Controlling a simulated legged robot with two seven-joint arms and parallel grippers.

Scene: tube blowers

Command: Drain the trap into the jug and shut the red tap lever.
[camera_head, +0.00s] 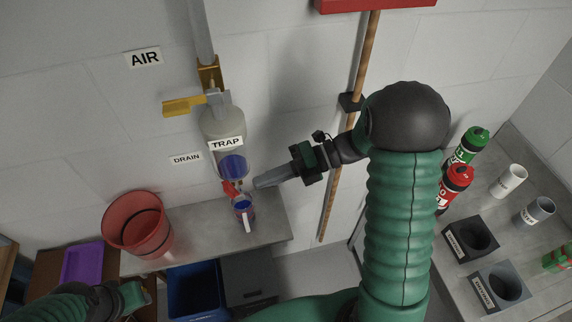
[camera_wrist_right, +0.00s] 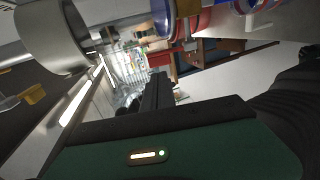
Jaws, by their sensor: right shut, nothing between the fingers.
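The pale trap (camera_head: 222,128) hangs on the wall pipe with blue liquid (camera_head: 233,167) in its lower part. Below it is the small red tap lever (camera_head: 229,187); its exact angle is hard to tell. The jug (camera_head: 245,212) stands on the grey ledge under the trap, with blue inside and a pale handle towards me. My right gripper (camera_head: 258,184) is shut and empty, with its tips just right of the tap, above the jug; contact cannot be told. Its dark fingers show in the wrist view (camera_wrist_right: 158,92). My left gripper (camera_head: 135,292) is low at left, its fingers unclear.
A yellow lever (camera_head: 182,106) sticks out left on the air pipe. A red bucket (camera_head: 135,224) stands left on the ledge (camera_head: 270,218). A broom handle (camera_head: 335,190) leans behind my right arm. Bottles (camera_head: 455,183), cups and dark holders (camera_head: 470,240) fill the right counter.

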